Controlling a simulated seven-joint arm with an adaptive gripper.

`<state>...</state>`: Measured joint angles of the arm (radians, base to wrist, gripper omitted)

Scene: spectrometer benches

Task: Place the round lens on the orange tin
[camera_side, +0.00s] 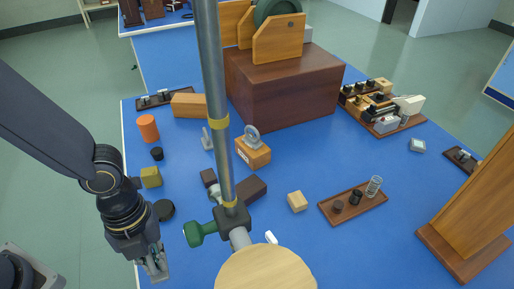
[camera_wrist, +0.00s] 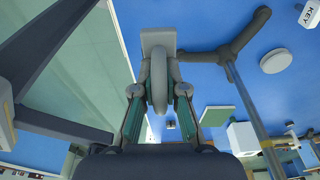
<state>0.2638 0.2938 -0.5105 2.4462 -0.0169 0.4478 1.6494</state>
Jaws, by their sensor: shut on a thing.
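My gripper (camera_side: 155,268) hangs at the lower left of the side view, over the blue table's near left edge. In the wrist view my gripper (camera_wrist: 159,95) is shut on a grey disc-like piece, seen edge-on, with a pale square plate at its far end. This looks like the round lens (camera_wrist: 159,75); in the side view it cannot be made out clearly. The orange tin (camera_side: 148,128) stands upright near the table's left edge, beyond and apart from my gripper. Its top appears clear.
A black short cylinder (camera_side: 157,153), an olive block (camera_side: 151,177) and a dark disc (camera_side: 165,210) lie between gripper and tin. A tall metal rod (camera_side: 215,100) rises to their right. A wooden block with a grey ring (camera_side: 253,150) stands farther right.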

